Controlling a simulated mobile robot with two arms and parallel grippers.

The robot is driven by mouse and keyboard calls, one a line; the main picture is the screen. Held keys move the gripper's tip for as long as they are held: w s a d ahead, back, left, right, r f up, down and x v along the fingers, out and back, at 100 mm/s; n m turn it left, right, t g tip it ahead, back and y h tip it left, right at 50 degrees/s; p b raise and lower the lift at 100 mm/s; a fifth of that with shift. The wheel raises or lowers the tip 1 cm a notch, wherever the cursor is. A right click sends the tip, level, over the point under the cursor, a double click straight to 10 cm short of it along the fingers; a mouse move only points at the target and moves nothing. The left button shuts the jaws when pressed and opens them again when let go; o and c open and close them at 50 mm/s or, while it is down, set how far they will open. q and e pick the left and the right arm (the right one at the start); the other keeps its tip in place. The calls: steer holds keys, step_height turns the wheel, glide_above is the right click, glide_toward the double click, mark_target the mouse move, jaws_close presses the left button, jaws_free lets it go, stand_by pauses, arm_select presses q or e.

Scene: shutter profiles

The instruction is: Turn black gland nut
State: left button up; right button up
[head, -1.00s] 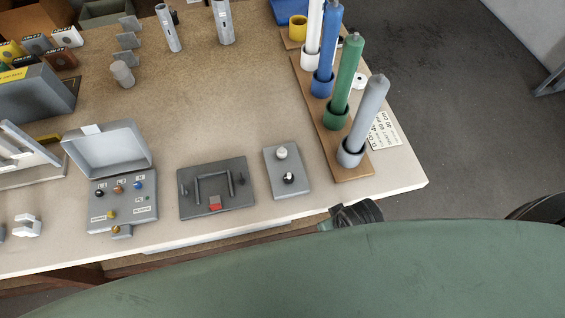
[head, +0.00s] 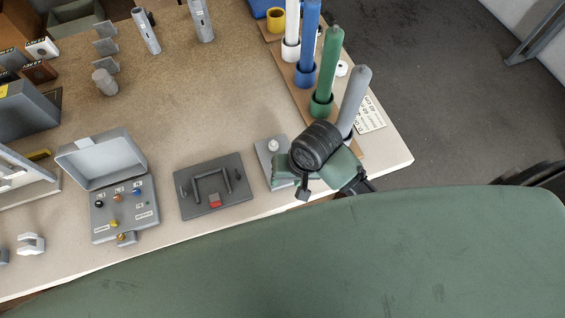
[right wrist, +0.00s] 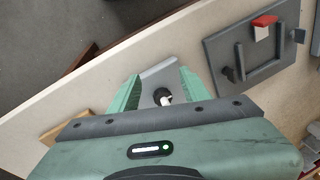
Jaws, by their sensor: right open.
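The black gland nut (right wrist: 160,94) shows in the right wrist view, with a small white part beside it. It sits on a small light grey plate (right wrist: 160,74). My right gripper (right wrist: 158,86) is open, and its two green fingers appear on either side of the nut. I cannot tell how far above the plate the fingertips are. In the head view my right gripper (head: 284,173) covers much of the grey plate (head: 262,150) and hides the nut; a pale knob (head: 273,145) on the plate stays visible. My left gripper is not in view.
A dark grey plate with a handle and red block (head: 214,188) lies left of the small plate. An open grey box (head: 124,210) stands farther left. Upright grey (head: 357,95), green and blue cylinders stand behind my right arm. The table's middle is clear.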

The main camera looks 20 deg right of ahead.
steer(key=w+r+m, duration=0.2)
steer(key=w+r+m+g+h+p, duration=0.1)
steer(key=w+r+m, duration=0.1)
steer(key=r+m, duration=0.1)
steer(key=shift+w+d+g+h, duration=0.1)
steer(key=shift+w+g+h, duration=0.2)
steer(key=shift+w+d+r, duration=0.15)
steer(key=shift+r, duration=0.15)
steer(key=shift+m, duration=0.4)
step_height(320, 180, down, 8)
steer(key=shift+r+p, duration=0.2)
steer(key=shift+p, duration=0.5)
jaws_close()
